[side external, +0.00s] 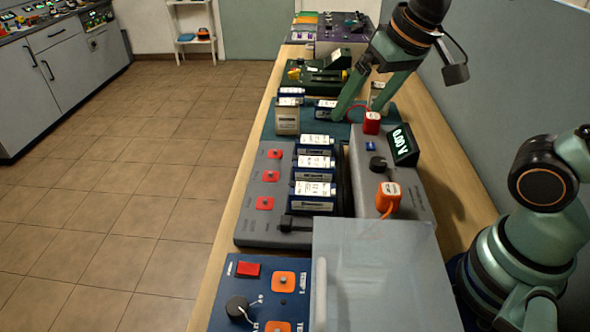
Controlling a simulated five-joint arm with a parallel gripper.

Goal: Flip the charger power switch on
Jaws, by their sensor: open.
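The charger is a grey unit (365,183) with a tilted display (402,144) reading 0.00 A. It carries a black knob (378,163), a red plug (371,122) and an orange plug (388,197). A small blue part (371,146) on its top may be the power switch; its position is too small to tell. My gripper (359,112) is open above the charger's far end. Its two green fingers are spread, with the red plug just in front of them. I cannot tell if a finger touches anything.
Several white-and-blue batteries (315,165) stand left of the charger on a grey base with red buttons (266,203). A large grey box (385,270) and a blue panel (262,290) fill the near end. A green device (318,78) stands behind. A partition (510,90) borders the right.

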